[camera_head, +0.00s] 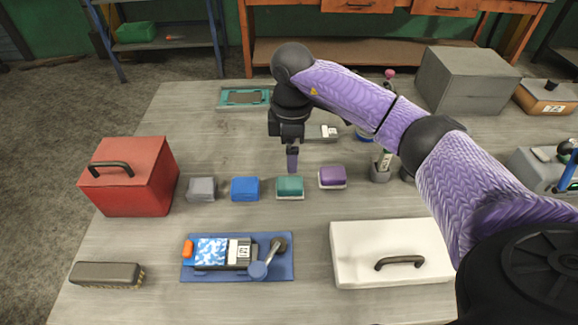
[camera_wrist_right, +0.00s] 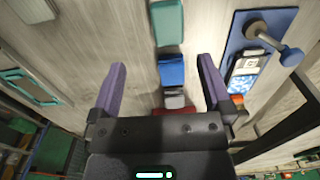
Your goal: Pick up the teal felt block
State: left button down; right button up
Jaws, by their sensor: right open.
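The teal felt block (camera_head: 290,185) sits on the grey wooden table, in a row between the blue block (camera_head: 245,188) and the purple block (camera_head: 332,176). My right gripper (camera_head: 292,166) points down just behind the teal block in the head view. In the right wrist view the teal block (camera_wrist_right: 169,22) lies at the top, beyond the tips of the open, empty right gripper (camera_wrist_right: 162,66). The blue block (camera_wrist_right: 172,70) shows between the fingers there. My left gripper is in neither view.
A grey block (camera_head: 201,188) and a red box (camera_head: 130,176) stand left of the row. A grey cup (camera_head: 380,173) stands right.

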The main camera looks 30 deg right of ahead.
aim_at(290, 182)
jog(key=f+b, duration=0.1)
jog(key=f, duration=0.2)
jog(key=f+b, duration=0.1)
jog(key=f, duration=0.2)
jog(key=a+f+b, duration=0.1)
jog(key=f, duration=0.2)
jog(key=shift+s+f, duration=0.25)
jog(key=shift+s, duration=0.1)
jog(key=shift+f, duration=0.15)
jog(key=shift+c, duration=0.4)
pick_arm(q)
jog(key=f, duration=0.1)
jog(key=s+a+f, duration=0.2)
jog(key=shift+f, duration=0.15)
pick_arm(e)
jog(key=c, duration=1.2)
